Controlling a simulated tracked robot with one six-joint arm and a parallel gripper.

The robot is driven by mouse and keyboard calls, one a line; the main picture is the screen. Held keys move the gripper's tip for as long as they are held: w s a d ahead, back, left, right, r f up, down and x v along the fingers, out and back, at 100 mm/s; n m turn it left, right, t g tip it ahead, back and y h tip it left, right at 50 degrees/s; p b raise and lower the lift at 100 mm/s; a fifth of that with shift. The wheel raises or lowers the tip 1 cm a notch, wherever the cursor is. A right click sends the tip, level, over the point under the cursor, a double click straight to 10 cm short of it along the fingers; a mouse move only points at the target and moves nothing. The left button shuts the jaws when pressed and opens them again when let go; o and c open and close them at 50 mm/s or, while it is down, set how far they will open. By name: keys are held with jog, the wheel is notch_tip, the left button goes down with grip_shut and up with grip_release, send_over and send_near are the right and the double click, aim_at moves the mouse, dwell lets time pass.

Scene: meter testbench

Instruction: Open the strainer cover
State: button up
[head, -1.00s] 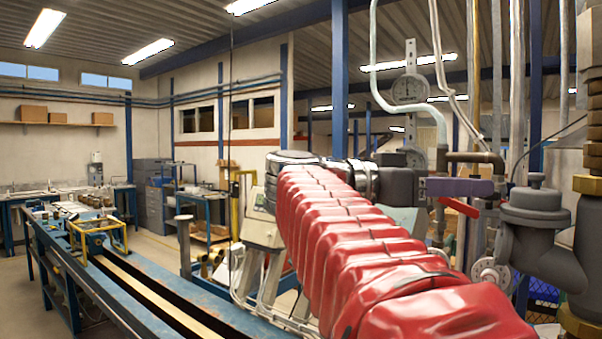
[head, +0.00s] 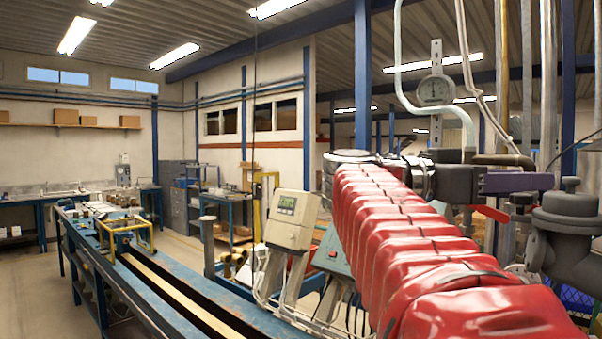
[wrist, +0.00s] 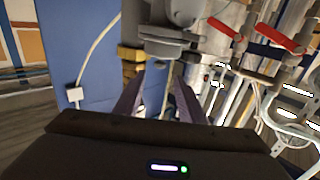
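The strainer is most likely the grey cast body (head: 562,245) at the right of the head view, with a round flanged cover (head: 568,212) and a small knob on top. A grey flanged body, probably the same one, shows at the top middle of the wrist view (wrist: 168,42). My gripper (head: 520,183) is just left of the cover's knob in the head view, at about its height. In the wrist view my gripper (wrist: 158,88) has its two purple fingers apart with nothing held between them. They point toward the grey body; contact cannot be told.
Vertical pipes and a dial gauge (head: 435,90) stand behind my arm. Red lever handles (wrist: 262,32) show at the wrist view's upper right. A beige meter box (head: 290,220) and a blue bench (head: 190,280) are to the left. Floor beyond the bench is clear.

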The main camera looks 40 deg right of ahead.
aim_at(565, 179)
jog(key=shift+x, duration=5.1)
jog(key=shift+w, duration=0.1)
jog(key=shift+c, duration=0.3)
grip_shut()
